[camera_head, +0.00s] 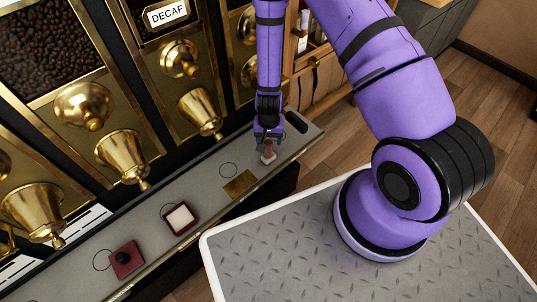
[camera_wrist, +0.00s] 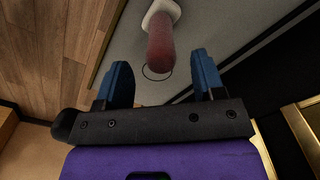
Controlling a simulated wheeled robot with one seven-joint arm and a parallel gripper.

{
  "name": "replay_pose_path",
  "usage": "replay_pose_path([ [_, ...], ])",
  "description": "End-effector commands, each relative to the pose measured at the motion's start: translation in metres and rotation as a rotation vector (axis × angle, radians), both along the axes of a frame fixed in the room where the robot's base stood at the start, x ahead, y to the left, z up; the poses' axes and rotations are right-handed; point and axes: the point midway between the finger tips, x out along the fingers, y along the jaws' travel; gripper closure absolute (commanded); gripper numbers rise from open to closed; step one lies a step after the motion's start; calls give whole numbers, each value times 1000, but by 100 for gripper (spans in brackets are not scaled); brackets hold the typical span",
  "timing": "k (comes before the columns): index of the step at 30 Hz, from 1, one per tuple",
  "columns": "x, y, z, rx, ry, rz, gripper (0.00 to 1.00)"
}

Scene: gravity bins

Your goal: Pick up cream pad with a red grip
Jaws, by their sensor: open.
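The cream pad (camera_head: 268,158) with a red grip stands on the grey ledge below the bins, grip up. In the wrist view its red grip (camera_wrist: 161,42) points toward me, with the cream base (camera_wrist: 162,10) at the top edge. My gripper (camera_head: 268,138) is right over it, pointing down. In the wrist view my gripper (camera_wrist: 164,75) is open, and the end of the grip appears between the two blue fingertips with a gap on each side. My gripper partly hides the grip in the head view.
Along the ledge (camera_head: 207,190) lie a brass plate (camera_head: 240,184), a dark red tray with a cream square (camera_head: 180,219) and a dark red block with a black knob (camera_head: 126,259). A black rounded object (camera_head: 296,121) is close behind my gripper. Brass bin spouts (camera_head: 200,111) overhang the left side.

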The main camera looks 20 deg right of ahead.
Motion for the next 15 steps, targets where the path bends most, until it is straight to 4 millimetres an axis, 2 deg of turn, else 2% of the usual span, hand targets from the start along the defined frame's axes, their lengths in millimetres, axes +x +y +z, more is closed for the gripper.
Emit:
replay_pose_path([
  [9, 0, 1, -38, 0, 1, -1, 37],
  [15, 0, 1, -48, 0, 1, -1, 37],
])
